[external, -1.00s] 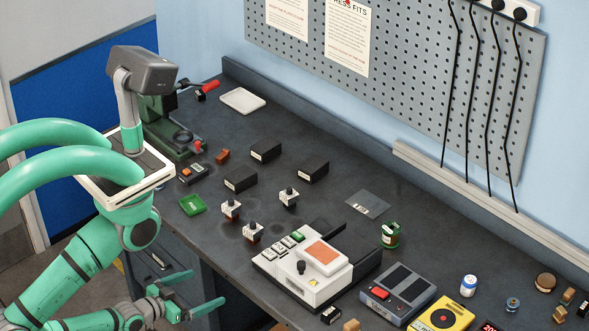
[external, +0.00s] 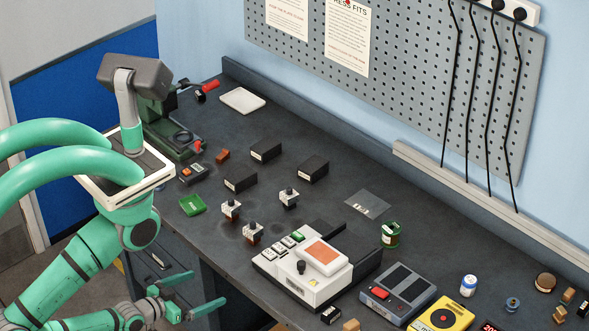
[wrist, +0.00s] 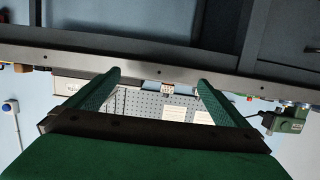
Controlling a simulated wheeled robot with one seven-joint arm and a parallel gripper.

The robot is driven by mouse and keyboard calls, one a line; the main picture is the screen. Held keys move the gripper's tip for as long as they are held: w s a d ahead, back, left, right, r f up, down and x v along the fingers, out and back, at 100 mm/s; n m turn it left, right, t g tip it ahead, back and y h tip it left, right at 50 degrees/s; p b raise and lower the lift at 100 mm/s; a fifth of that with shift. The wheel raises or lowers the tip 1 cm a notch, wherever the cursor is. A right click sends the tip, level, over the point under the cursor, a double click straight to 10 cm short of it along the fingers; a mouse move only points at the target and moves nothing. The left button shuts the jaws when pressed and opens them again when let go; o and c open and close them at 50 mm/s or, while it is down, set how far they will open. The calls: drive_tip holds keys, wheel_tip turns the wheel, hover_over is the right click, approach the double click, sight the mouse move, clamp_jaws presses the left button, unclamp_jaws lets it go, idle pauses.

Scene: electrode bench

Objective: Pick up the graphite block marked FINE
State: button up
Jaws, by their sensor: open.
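Three black graphite blocks lie apart on the dark bench in the external view: a near-left block (external: 240,180), a back block (external: 265,151) and a right block (external: 313,170). Each has a small pale label on one end, too small to read, so I cannot tell which is marked FINE. My gripper (external: 208,288) is open and empty, low in front of the bench's front edge, well away from the blocks. In the wrist view my gripper (wrist: 157,80) shows two spread green fingers with nothing between them; no block can be made out there.
Electrode holders (external: 289,197) stand close in front of the blocks. The bench edge (wrist: 160,70) crosses the wrist view.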

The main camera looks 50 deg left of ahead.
drive_tip(key=c, duration=0.8)
